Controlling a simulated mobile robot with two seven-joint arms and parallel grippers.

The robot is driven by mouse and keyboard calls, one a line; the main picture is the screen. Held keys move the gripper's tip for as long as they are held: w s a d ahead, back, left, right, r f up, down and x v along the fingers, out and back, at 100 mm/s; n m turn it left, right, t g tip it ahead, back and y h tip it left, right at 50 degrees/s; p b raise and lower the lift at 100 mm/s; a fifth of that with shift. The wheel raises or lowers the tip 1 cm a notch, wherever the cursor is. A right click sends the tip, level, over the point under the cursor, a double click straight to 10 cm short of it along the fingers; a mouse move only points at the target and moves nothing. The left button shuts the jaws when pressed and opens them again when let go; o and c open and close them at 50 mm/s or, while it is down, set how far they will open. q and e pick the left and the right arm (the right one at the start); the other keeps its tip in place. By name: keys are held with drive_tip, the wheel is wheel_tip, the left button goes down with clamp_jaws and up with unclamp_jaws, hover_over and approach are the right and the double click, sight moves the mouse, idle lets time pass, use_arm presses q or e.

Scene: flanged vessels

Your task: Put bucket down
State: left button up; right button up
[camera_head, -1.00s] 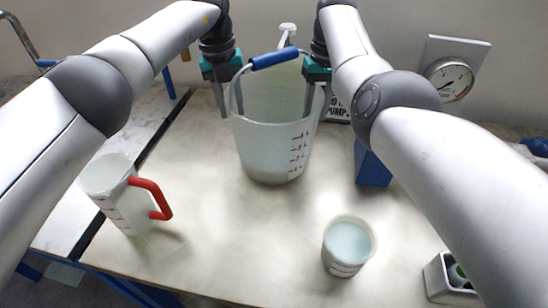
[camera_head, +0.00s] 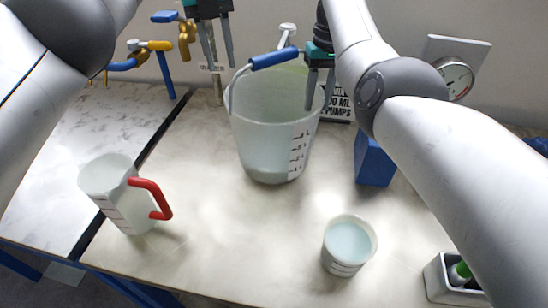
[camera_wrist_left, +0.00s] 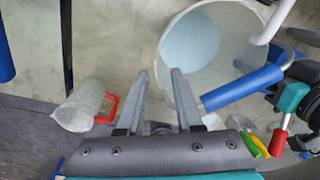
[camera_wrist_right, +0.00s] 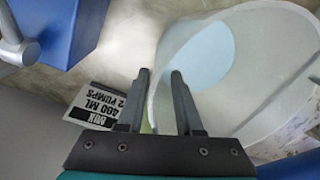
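The translucent bucket (camera_head: 270,150) stands upright on the table, with graduation marks on its front and its handle's blue grip (camera_head: 274,59) over the rim. Pale blue liquid shows inside it in the right wrist view (camera_wrist_right: 200,55). My left gripper (camera_head: 220,62) is open and empty, up and left of the bucket; in the left wrist view (camera_wrist_left: 162,75) its fingertips are apart beside the bucket's wall. My right gripper (camera_head: 319,106) is open at the bucket's right rim. In the right wrist view (camera_wrist_right: 160,72) its fingers are apart, with the rim between or just under them.
A jug with a red handle (camera_head: 112,195) stands front left. A cup of pale liquid (camera_head: 348,245) stands front right. A blue block (camera_head: 373,163) and a label sign (camera_head: 338,104) are right of the bucket. Taps (camera_head: 187,38) and a gauge (camera_head: 452,79) are at the wall.

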drive_tip(key=shift+d+r, duration=0.2)
drive_tip(key=shift+r, duration=2.1)
drive_tip(key=shift+r, duration=0.1)
